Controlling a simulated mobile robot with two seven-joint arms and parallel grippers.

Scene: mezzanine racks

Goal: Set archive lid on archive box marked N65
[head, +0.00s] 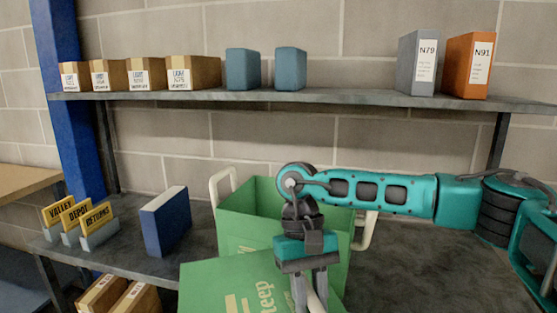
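No box marked N65 and no archive lid can be made out in the head view. My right gripper (313,287) points down in front of a green open-topped container (250,215), over a second green surface (232,285) with pale lettering. A cream, handle-like strip (316,304) shows at the fingertips. The fingers are spaced apart, but whether they grip the strip is unclear, as the frame cuts them off. The green container has pale loop handles and stands on the lower shelf, partly hidden by my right arm. My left gripper is not in view.
The upper shelf (350,97) holds small cardboard boxes (193,72), two blue-grey blocks (243,69) and binders marked N79 (411,64) and N91 (463,66). A blue binder (166,222) and yellow signs (97,220) stand lower left. Cartons (105,293) sit below. The lower shelf's right side looks clear.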

